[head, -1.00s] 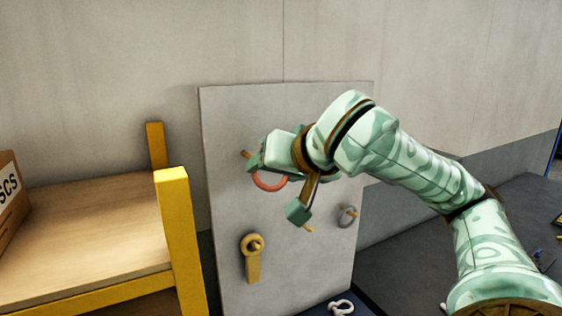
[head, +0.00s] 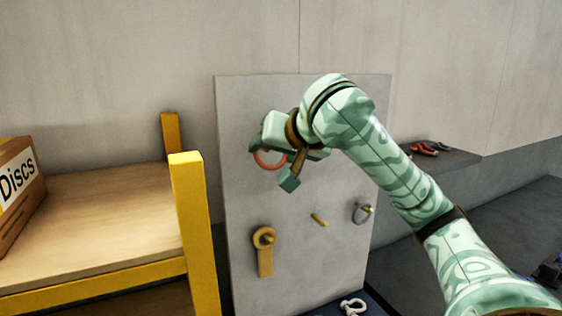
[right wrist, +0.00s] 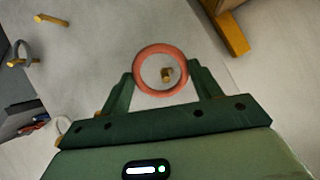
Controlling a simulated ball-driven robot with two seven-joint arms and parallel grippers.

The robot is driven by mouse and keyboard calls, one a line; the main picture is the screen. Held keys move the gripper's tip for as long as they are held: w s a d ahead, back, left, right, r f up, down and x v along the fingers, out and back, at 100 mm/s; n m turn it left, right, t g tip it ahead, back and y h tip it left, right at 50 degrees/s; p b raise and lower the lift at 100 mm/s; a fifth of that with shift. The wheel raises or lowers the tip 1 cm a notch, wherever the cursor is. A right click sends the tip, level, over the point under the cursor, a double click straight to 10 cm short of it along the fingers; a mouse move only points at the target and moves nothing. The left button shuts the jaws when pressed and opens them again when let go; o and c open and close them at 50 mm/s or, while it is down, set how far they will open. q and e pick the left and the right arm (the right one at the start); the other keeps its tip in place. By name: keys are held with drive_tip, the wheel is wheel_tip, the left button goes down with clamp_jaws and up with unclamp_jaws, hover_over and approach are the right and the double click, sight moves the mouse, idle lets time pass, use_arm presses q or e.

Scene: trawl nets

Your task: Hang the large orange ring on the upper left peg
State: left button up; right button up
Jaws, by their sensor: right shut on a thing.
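My right gripper (head: 272,163) is in front of the upper left part of the grey board (head: 240,215). It is shut on the orange ring (head: 270,168), whose lower arc shows in the head view. In the right wrist view the ring (right wrist: 138,73) sits between the two fingers (right wrist: 161,78), face on to the camera. A yellow peg (right wrist: 168,75) shows through the ring's opening. I cannot tell whether the peg passes through the ring or lies behind it. In the head view the gripper hides the upper left peg. My left gripper is not in view.
A bare peg (head: 318,220) is near the middle, and a grey ring (head: 358,214) hangs on a peg at right. A yellow-framed shelf (head: 187,215) with a box (head: 18,200) stands left of the board.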

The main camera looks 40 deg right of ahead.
drive_tip(key=w, duration=0.1)
drive_tip(key=w+b, duration=0.1)
drive_tip(key=shift+w+d+f, duration=0.3)
drive_tip(key=shift+d+f, duration=0.05)
drive_tip(key=shift+d, duration=0.05)
drive_tip(key=shift+w+d+f+p, duration=0.1)
drive_tip(key=shift+f+p, duration=0.15)
drive_tip(key=shift+p, duration=0.1)
drive_tip(key=shift+w+f, duration=0.1)
drive_tip(key=o, duration=1.1)
drive_tip(key=shift+o, duration=0.2)
